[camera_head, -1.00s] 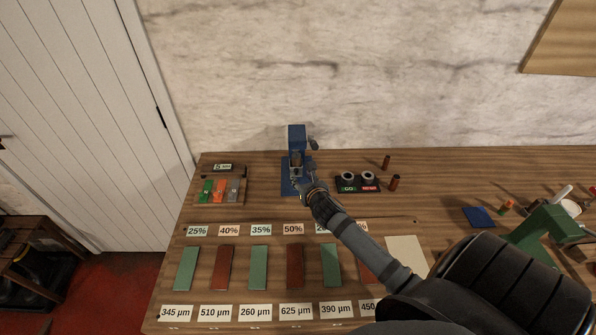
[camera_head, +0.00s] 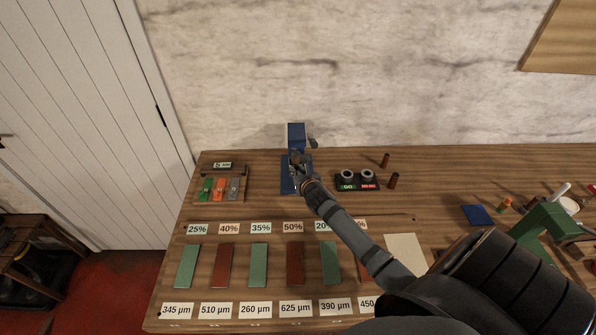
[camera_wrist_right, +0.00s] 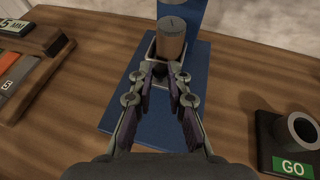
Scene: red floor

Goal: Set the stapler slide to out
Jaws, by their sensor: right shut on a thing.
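The blue stapler device (camera_head: 296,134) stands at the back of the table on a blue base plate, also seen in the right wrist view (camera_wrist_right: 125,112). A grey metal slide frame (camera_wrist_right: 184,57) extends forward from its column, with a brown cylinder (camera_wrist_right: 172,42) upright in it. My right gripper (camera_wrist_right: 160,72) is shut on a small dark knob (camera_wrist_right: 161,73) at the slide's front end. In the head view this gripper (camera_head: 301,168) covers most of the slide. My left gripper is out of view.
A box with GO and REJECT labels (camera_head: 357,187) and two round openings stands just right of the device. A small rack (camera_head: 220,200) with coloured pieces is to its left. Labelled green and red strips (camera_head: 260,266) line the front.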

